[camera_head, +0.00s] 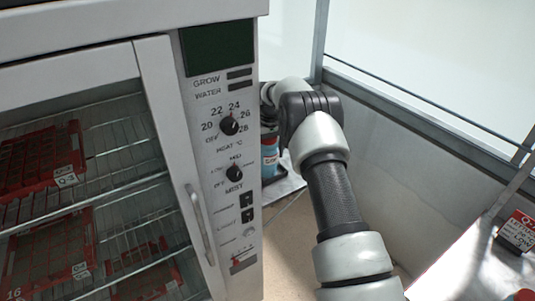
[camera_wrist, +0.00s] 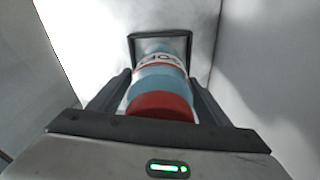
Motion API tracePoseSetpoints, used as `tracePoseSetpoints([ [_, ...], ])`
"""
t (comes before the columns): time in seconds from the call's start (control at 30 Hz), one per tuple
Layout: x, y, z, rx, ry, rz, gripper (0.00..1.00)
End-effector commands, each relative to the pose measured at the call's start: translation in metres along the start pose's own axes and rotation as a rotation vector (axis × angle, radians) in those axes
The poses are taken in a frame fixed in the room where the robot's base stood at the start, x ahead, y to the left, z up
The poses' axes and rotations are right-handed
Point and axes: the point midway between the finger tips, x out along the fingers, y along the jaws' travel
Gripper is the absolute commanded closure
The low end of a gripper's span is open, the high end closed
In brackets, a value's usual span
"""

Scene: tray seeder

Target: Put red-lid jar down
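The red-lid jar (camera_wrist: 160,84) shows in the wrist view with its red lid (camera_wrist: 160,105) toward the camera. Its body is blue with a white lettered label. My gripper (camera_wrist: 161,88) has one dark finger on each side of the jar and looks shut on it. Beyond the jar is a dark square frame (camera_wrist: 188,50) on a pale surface; I cannot tell whether the jar touches it.
The white cabinet (camera_head: 222,185) with knobs and wire shelves holding red trays (camera_head: 45,160) stands close on the left. A grey wall ledge (camera_head: 440,139) runs along the right. A metal bench (camera_head: 470,262) with a dark red-labelled box (camera_head: 516,233) is at lower right.

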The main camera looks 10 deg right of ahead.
Motion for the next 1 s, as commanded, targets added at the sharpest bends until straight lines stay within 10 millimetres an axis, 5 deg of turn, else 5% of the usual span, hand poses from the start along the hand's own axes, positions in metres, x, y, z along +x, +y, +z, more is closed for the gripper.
tracePoseSetpoints([
  [0.47, -0.012, 0.000, -0.001, 0.000, 0.002, 0.000, 0.20],
  [1.0, -0.113, 0.000, -0.001, 0.000, 0.003, 0.000, 0.20],
])
